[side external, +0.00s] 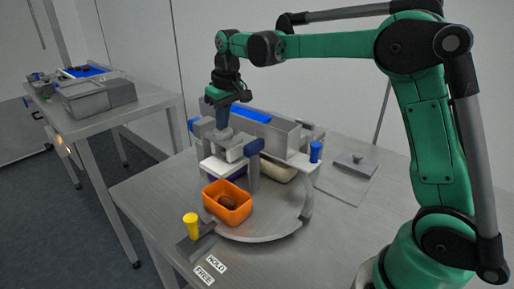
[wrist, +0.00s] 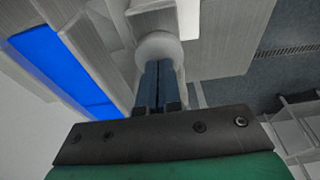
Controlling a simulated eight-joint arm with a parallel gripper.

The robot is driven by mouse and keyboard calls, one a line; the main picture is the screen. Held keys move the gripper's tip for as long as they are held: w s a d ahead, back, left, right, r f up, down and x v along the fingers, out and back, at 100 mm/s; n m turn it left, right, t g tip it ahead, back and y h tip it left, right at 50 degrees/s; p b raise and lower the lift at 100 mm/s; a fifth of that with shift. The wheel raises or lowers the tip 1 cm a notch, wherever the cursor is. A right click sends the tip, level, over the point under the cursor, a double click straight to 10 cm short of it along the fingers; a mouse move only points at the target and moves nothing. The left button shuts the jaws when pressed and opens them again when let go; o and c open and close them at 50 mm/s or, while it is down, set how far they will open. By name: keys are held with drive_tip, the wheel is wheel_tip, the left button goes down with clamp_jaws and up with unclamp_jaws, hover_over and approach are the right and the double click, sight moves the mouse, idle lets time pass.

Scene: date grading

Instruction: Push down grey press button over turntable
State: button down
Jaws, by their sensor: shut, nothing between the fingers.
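My gripper (side external: 222,122) points down over the grey press button (side external: 226,137), with its dark blue fingers closed together and empty. In the wrist view, the shut fingertips (wrist: 158,66) overlap the round grey button top (wrist: 158,46) and hide part of it. The tips are at or very near the button; I cannot tell whether they touch. The round grey turntable (side external: 262,236) lies below and in front of the press, partly hidden by it. An orange bin (side external: 212,207) with a brown date (side external: 228,201) inside stands on it.
A grey machine housing with a blue strip (side external: 246,114) stands behind the button. A yellow knob (side external: 190,221) sits near the HOLD and FREE labels, and a blue knob (side external: 316,150) stands to the right. The right tabletop is mostly clear.

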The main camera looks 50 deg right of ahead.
sight(224, 132)
drive_tip(key=shift+f, duration=0.65)
idle(0.4)
drive_tip(key=shift+r, duration=3.5)
drive_tip(key=shift+s+a+r, duration=0.1)
drive_tip(key=shift+s+a, duration=0.05)
drive_tip(key=shift+s, duration=0.15)
drive_tip(key=s+a+f+t, duration=0.2)
drive_tip(key=s+f, duration=0.2)
drive_tip(key=s, duration=0.4)
drive_tip(key=s+a+f+t, duration=0.2)
drive_tip(key=s+f+t, duration=0.1)
drive_tip(key=s, duration=0.5)
drive_tip(key=shift+s+a+f, duration=0.15)
drive_tip(key=shift+a+f, duration=0.2)
drive_tip(key=shift+f, duration=0.1)
